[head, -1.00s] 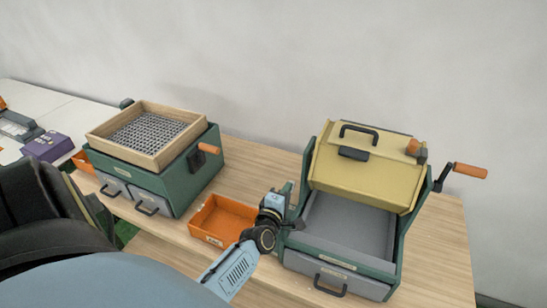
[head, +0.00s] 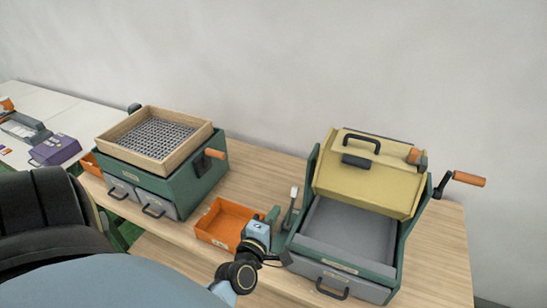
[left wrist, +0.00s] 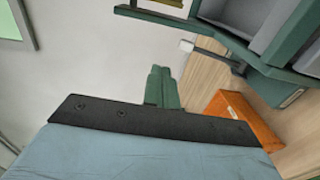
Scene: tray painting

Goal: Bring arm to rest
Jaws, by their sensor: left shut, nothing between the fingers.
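My left gripper (head: 272,214) is in the head view, between the orange tray (head: 211,234) and the green machine with the open yellow lid (head: 365,185). Its green fingers are together and hold nothing. In the left wrist view the shut fingers (left wrist: 162,88) point away from the camera, with the orange tray (left wrist: 245,122) to their right. The fingers look apart from the machine and the tray. My right gripper is not in view.
A green box (head: 190,185) with a wooden-framed sieve (head: 115,152) stands at the left. A white-tipped lever (head: 293,205) stands beside the machine, whose orange-handled crank (head: 468,179) sticks out right. A purple box (head: 58,150) sits far left.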

